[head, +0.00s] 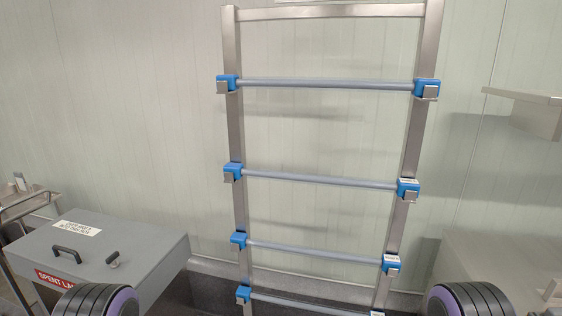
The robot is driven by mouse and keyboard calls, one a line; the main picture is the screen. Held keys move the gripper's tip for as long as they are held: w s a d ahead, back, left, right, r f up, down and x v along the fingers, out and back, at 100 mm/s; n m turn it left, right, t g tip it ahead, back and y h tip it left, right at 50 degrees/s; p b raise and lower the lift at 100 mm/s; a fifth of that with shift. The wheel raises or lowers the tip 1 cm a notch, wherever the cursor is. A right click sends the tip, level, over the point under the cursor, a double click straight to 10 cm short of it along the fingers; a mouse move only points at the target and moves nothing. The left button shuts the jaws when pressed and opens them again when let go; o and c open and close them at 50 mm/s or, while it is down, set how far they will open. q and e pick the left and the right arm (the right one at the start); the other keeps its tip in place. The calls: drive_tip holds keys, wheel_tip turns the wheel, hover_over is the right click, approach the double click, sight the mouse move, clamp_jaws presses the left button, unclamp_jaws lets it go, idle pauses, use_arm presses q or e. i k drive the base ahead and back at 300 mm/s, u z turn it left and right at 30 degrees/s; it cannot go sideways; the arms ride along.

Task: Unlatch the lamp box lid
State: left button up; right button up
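The grey lamp box (150,285) stands at the lower left in the head view, partly cut off by the bottom edge. Its flat lid (125,240) lies closed on top. A black bar handle (67,254) sits on the left of the lid. A small dark latch-like part (112,260) stands near the lid's front right. A white label with upside-down text lies at the lid's back, and a red label reading "SPENT LA..." (55,280) is on the front. My rounded black and purple arm parts show at the bottom edge; one hides part of the box front. Neither gripper is in view.
A steel rack (236,150) with grey tubes in blue clips stands against the pale panelled wall, right of the box. A metal shelf (530,98) juts out at the upper right. A metal frame (22,200) stands at the far left.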

sight(111, 259)
drive_tip(key=u, duration=1.35)
